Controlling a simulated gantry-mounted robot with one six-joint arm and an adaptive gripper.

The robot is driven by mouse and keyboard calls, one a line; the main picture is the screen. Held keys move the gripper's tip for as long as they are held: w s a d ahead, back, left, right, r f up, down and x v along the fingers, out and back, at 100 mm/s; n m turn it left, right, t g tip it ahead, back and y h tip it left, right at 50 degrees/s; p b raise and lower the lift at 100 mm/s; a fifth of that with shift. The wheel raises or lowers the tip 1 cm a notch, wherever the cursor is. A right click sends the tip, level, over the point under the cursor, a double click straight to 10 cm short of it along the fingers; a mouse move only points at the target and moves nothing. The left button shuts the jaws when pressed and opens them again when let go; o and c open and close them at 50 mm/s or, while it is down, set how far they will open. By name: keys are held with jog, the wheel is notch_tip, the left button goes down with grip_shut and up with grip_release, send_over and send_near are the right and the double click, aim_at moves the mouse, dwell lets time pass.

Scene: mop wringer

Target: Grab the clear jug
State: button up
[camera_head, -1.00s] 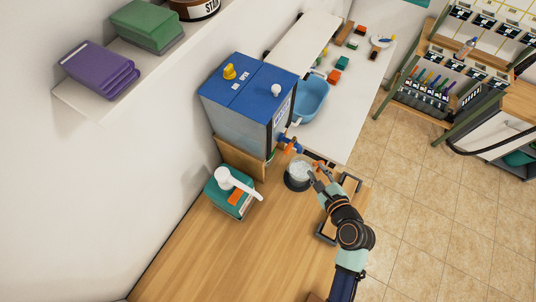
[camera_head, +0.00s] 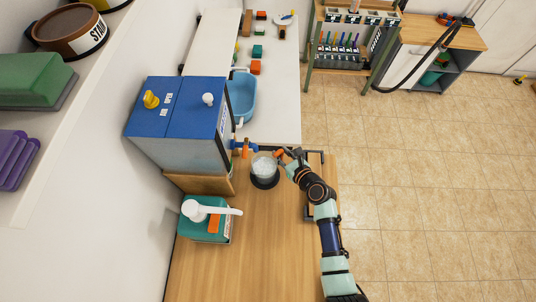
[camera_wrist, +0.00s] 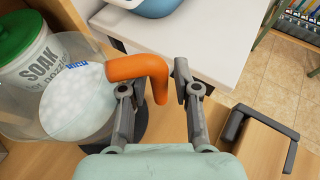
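The clear jug (camera_head: 264,165) holds white, foamy contents and stands on a dark round base (camera_head: 265,182) on the wooden counter, near the tank's tap. In the wrist view, the jug (camera_wrist: 25,100) fills the left side, and its orange handle (camera_wrist: 140,66) reaches toward the middle. My gripper (camera_wrist: 152,82) is open, with one finger on each side of the handle's hanging part. A gap shows on the right finger's side; I cannot tell whether the left finger touches the handle. In the head view, my gripper (camera_head: 290,157) is at the jug's right side.
A teal bottle with a white pump (camera_head: 205,225) is nearer. A white bucket marked SOAK (camera_wrist: 40,65) is behind the jug.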

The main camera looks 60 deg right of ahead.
aim_at(283, 149)
jog(key=shift+w+d+f, duration=0.15)
jog(key=shift+w, duration=0.1)
grip_shut()
jog(key=shift+r, duration=0.2)
jog(key=shift+s+r, duration=0.2)
jog(key=shift+r, duration=0.3)
notch_tip(283, 149, up, 6)
jog(key=shift+f+p, duration=0.25)
jog(key=shift+p, duration=0.95)
jog(key=shift+s+d+r, duration=0.15)
jog(key=s+d+b, duration=0.1)
jog(key=s+d, duration=0.3)
jog(key=s, duration=0.4)
jog(key=s+d+b, duration=0.2)
jog(key=s+d, duration=0.1)
jog(key=s, duration=0.6)
jog(key=shift+s+d, duration=0.25)
jog(key=shift+d, duration=0.15)
